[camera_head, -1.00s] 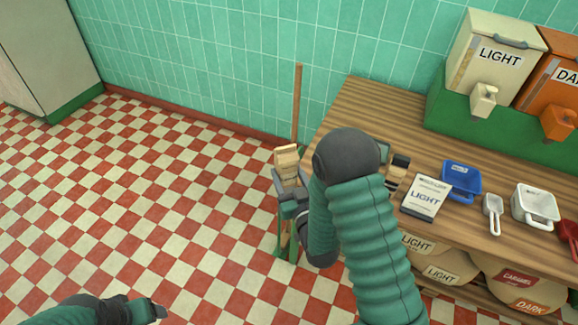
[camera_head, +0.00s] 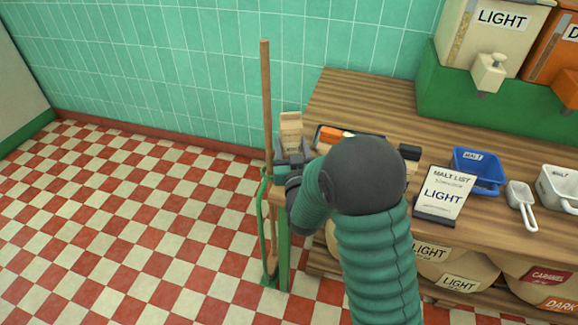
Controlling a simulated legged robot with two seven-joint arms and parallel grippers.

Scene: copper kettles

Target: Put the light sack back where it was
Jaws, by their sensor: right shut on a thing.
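My right gripper (camera_head: 290,160) is at the left end of the wooden bench, shut on a tan thing (camera_head: 291,128) that sticks up above its fingers. My arm hides part of this thing, and I cannot tell whether it is a sack. Two tan sacks marked LIGHT (camera_head: 430,252) (camera_head: 460,285) lie below the bench top, partly behind my right arm. My left gripper is out of view.
The wooden bench (camera_head: 345,95) carries a LIGHT malt list sign (camera_head: 443,194), a blue MALT tub (camera_head: 478,170), a white scoop (camera_head: 521,204) and a cream LIGHT dispenser (camera_head: 495,35). A wooden pole (camera_head: 265,90) stands at the bench's left end. The checkered floor (camera_head: 130,220) is clear.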

